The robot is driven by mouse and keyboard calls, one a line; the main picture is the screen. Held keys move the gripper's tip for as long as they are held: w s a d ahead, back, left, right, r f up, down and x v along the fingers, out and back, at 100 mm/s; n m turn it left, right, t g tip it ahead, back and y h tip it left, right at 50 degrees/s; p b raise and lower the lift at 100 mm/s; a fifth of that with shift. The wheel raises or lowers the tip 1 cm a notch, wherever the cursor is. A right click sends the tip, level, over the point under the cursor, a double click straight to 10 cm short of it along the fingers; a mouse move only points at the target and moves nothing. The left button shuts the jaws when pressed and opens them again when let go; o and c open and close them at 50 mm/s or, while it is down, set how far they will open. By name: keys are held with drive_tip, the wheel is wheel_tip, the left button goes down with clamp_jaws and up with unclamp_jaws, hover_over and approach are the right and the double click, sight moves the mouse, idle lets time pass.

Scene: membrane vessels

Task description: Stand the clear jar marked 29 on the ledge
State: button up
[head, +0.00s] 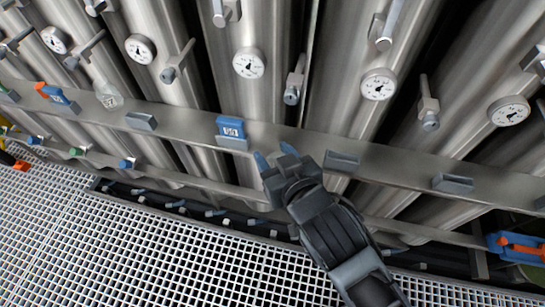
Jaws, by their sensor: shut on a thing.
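My gripper (275,158) is near the middle of the view, in front of the long steel ledge (300,145). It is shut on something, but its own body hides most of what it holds. A small blue piece shows at its left fingertip; I cannot tell whether it is part of the gripper. A clear jar (108,97) with a pale label stands at the ledge on the far left, well away from my gripper. Its number is too small to read. I cannot see a clear jar between the fingers.
A blue labelled block (231,127) sits at a grey bracket just left of my gripper. A bare grey bracket (341,161) is to the right. Gauges (249,63) and valve handles stick out above the ledge. A blue-and-orange device (515,246) is at lower right. White grating (150,250) lies below.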

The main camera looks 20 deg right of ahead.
drive_tip(key=shift+w+d+f+b, duration=0.3)
drive_tip(key=shift+w+d, duration=0.5)
drive_tip(key=shift+w, duration=0.3)
drive_tip(key=shift+w+d+f+b, duration=0.15)
drive_tip(key=shift+w+d+b, duration=0.2)
drive_tip(key=shift+w+d, duration=0.65)
drive_tip(key=shift+w+d+f+b, duration=0.3)
drive_tip(key=shift+w+d, duration=0.3)
drive_tip(key=shift+w, duration=0.65)
drive_tip(key=shift+w+d+f+b, duration=0.1)
drive_tip(key=shift+w+d+b, duration=0.25)
drive_tip(key=shift+w+d, duration=0.4)
drive_tip(key=shift+w+d+b, duration=0.4)
drive_tip(key=shift+w+d, duration=0.1)
drive_tip(key=shift+w, duration=0.45)
drive_tip(key=shift+w+d+f+b, duration=0.1)
drive_tip(key=shift+w+d+b, duration=0.25)
drive_tip(key=shift+w+d, duration=0.4)
drive_tip(key=shift+w+a+f, duration=0.1)
drive_tip(key=shift+a+f, duration=0.05)
drive_tip(key=shift+f, duration=0.15)
drive_tip(key=shift+f, duration=0.25)
drive_tip(key=o, duration=1.1)
drive_tip(key=shift+v, duration=3.95)
